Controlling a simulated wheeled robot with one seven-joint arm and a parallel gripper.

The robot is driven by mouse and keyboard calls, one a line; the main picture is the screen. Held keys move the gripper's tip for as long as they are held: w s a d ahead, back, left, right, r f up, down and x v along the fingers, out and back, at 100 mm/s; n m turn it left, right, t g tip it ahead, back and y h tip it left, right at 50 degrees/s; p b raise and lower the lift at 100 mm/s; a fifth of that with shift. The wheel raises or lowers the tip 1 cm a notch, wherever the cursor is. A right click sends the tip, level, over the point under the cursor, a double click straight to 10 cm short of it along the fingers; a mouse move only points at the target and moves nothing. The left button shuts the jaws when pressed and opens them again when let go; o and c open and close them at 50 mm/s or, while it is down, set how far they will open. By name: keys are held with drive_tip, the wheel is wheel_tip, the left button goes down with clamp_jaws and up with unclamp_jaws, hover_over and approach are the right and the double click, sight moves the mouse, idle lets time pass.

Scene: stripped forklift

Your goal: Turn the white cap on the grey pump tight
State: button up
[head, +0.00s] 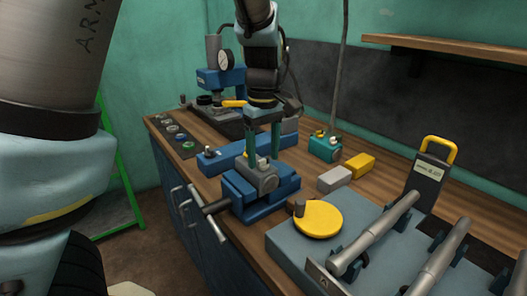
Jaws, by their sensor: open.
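The grey pump (260,180) is clamped in a blue vise (258,200) on the wooden bench, near the middle of the head view. My gripper (263,158) points straight down over the pump, with its two teal fingers apart. The fingertips are at the height of the pump's top, one to each side. I cannot tell whether the fingertips touch anything.
A yellow disc (318,219) lies on a grey-blue plate (290,246) at right of the vise. Grey (334,180) and yellow (358,165) blocks and a teal box (326,148) stand behind. A blue press with a gauge (226,60) stands at the back. The vise handle (217,206) juts over the front edge.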

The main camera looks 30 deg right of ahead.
clamp_jaws()
idle(0.6)
